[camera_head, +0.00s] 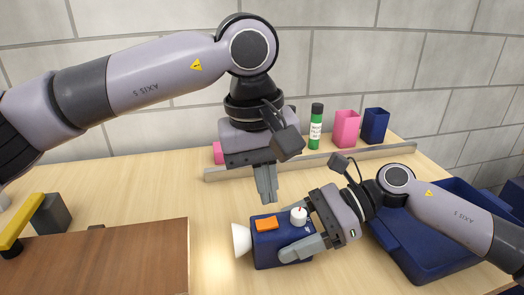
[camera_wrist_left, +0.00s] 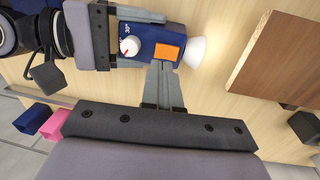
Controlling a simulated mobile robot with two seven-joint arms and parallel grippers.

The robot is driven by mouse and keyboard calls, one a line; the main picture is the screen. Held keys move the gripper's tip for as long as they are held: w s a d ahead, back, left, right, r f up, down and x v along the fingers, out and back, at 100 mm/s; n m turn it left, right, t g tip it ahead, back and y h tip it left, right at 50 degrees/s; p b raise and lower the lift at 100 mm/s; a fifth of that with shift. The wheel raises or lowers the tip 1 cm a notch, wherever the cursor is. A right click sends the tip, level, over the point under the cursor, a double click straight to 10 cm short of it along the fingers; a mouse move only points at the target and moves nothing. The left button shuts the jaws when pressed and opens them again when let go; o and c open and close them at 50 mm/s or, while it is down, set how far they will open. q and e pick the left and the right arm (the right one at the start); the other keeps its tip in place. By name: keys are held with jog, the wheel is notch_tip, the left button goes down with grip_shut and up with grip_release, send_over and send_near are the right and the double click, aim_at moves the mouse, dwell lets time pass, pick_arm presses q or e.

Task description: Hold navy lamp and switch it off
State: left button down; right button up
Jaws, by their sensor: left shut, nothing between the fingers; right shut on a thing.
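The navy lamp (camera_head: 267,248) is a box with a white cone (camera_head: 241,239) on its left end, an orange switch (camera_head: 266,223) and a white knob (camera_head: 299,215) on its top. The lamp also shows in the left wrist view (camera_wrist_left: 146,37), with its orange switch (camera_wrist_left: 168,52). My right gripper (camera_head: 302,235) is shut on the lamp's right part, one finger showing along its front. My left gripper (camera_head: 268,200) is shut and empty, pointing down above and behind the lamp. In the left wrist view its fingertips (camera_wrist_left: 163,66) appear close to the orange switch; contact cannot be told.
A brown board (camera_head: 110,258) lies at the left front, near a yellow-handled thing (camera_head: 22,220). A grey rail (camera_head: 370,155) crosses the table's back. Behind it stand a green bottle (camera_head: 316,126), a pink cup (camera_head: 346,128) and a navy cup (camera_head: 375,125). A blue bin (camera_head: 420,262) is at right.

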aim_at(261, 223)
pick_arm(q)
jog(key=shift+w+d+f, duration=0.1)
jog(key=shift+d+f, duration=0.05)
jog(key=shift+f, duration=0.9)
jog(key=shift+d+f, duration=0.15)
jog(key=shift+f, duration=0.9)
jog(key=shift+f, duration=0.1)
jog(key=shift+d+f, duration=0.15)
jog(key=shift+f, duration=0.25)
jog(key=shift+a, duration=0.25)
jog(key=shift+s+a, duration=0.25)
jog(key=shift+a, duration=0.4)
